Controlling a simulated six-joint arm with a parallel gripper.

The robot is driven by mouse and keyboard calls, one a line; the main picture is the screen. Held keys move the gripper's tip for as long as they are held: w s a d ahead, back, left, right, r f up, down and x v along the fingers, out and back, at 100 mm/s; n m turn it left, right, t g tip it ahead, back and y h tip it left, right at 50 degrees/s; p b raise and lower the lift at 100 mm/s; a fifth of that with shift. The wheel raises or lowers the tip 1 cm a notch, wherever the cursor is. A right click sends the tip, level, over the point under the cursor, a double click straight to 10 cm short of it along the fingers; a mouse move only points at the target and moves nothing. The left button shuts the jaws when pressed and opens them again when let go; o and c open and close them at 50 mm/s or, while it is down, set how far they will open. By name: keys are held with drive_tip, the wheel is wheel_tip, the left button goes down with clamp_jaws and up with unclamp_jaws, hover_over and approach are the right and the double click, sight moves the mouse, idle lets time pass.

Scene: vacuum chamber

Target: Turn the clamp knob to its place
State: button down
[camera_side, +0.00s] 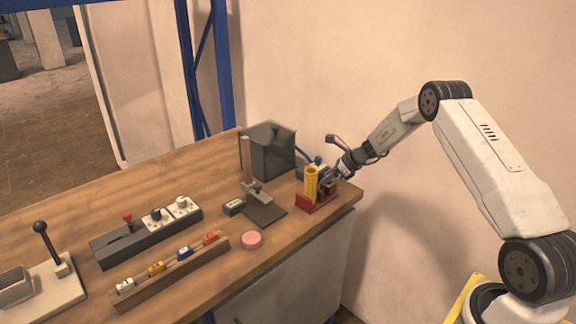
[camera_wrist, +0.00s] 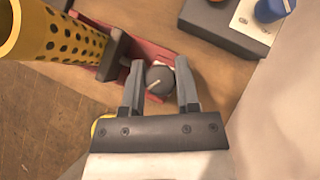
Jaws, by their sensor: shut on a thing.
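The clamp knob (camera_wrist: 160,80) is dark grey and round with a pale pointer line, seen in the wrist view. The line slants up to the right. My gripper (camera_wrist: 160,84) has one finger on each side of the knob and is shut on it. In the side view my gripper (camera_side: 338,172) reaches down from the right, behind the red clamp base (camera_side: 318,203); the knob is hard to make out there. The red base also shows in the wrist view (camera_wrist: 148,56). A yellow perforated cylinder (camera_side: 311,183) stands upright on it, and at upper left in the wrist view (camera_wrist: 60,38).
A blue knob (camera_wrist: 272,8) on a dark box is close by at upper right. A dark glass-like chamber (camera_side: 268,150), a stand with a post (camera_side: 265,212), a pink disc (camera_side: 251,240) and a control strip (camera_side: 148,238) share the table. The table's right edge is near.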

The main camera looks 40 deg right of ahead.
drive_tip(key=shift+n+y, duration=0.3)
drive_tip(key=shift+n, duration=0.1)
drive_tip(key=n+g+y, duration=0.2)
drive_tip(key=n, duration=0.1)
drive_tip(key=shift+n, duration=0.3)
drive_tip(key=shift+n+g+y, duration=0.6)
drive_tip(key=shift+n+g, duration=0.4)
drive_tip(key=shift+n, duration=0.4)
drive_tip(key=shift+n+g, duration=0.7)
drive_tip(key=shift+n, duration=0.3)
drive_tip(key=shift+c, duration=1.7)
unclamp_jaws()
drive_tip(key=shift+r, duration=0.1)
